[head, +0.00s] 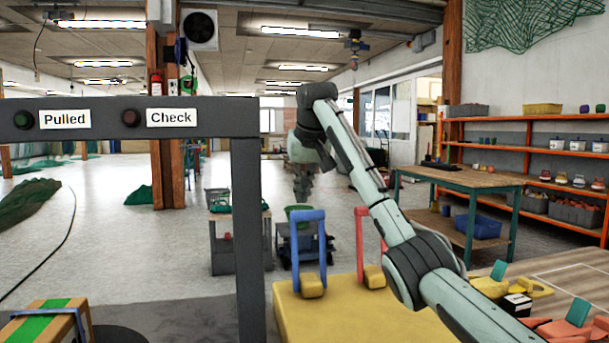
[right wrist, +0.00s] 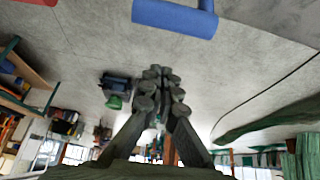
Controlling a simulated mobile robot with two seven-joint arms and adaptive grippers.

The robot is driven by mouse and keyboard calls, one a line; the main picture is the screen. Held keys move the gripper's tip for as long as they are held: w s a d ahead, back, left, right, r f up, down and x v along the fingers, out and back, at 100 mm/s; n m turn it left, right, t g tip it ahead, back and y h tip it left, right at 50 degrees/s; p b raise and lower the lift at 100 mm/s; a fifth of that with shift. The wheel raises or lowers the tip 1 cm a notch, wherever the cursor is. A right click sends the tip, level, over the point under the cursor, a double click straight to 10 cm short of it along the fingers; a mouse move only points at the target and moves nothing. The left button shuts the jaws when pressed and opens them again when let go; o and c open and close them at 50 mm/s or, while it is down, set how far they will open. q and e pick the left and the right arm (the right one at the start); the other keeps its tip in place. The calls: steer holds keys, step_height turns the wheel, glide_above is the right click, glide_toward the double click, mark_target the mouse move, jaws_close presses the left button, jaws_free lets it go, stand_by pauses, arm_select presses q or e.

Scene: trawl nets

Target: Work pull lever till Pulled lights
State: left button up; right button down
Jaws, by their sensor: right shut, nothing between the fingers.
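A blue lever (head: 309,245) with a looped handle stands upright on a yellow base (head: 320,320). A red lever (head: 361,240) stands to its right, partly hidden by my right arm. The "Pulled" sign (head: 65,119) has a dark green lamp (head: 24,120) beside it, which looks unlit. My right gripper (head: 302,194) points down, fingers shut and empty, appearing just above the blue handle. In the right wrist view, the shut fingers (right wrist: 160,76) are apart from the blue handle (right wrist: 175,17) at the top. My left gripper is not in view.
A "Check" sign (head: 171,117) with a dark red lamp (head: 131,118) hangs on the same grey frame (head: 248,230). A wooden table (head: 575,265) with colored pieces lies at right. A green-legged bench (head: 470,178) and orange shelves (head: 520,150) stand behind. Open floor lies beyond.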

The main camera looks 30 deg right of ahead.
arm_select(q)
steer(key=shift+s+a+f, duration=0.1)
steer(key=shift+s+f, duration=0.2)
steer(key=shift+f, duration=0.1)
arm_select(e)
steer(key=shift+s+a+f, duration=0.15)
steer(key=shift+s+f, duration=0.1)
steer(key=shift+s, duration=0.35)
steer(key=shift+s+a+f, duration=0.15)
steer(key=shift+s+f, duration=0.1)
steer(key=shift+s, duration=0.3)
steer(key=shift+s+a+f, duration=0.15)
steer(key=shift+s+f, duration=0.1)
steer(key=shift+s, duration=0.35)
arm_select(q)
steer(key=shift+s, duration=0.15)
arm_select(e)
steer(key=shift+f, duration=0.1)
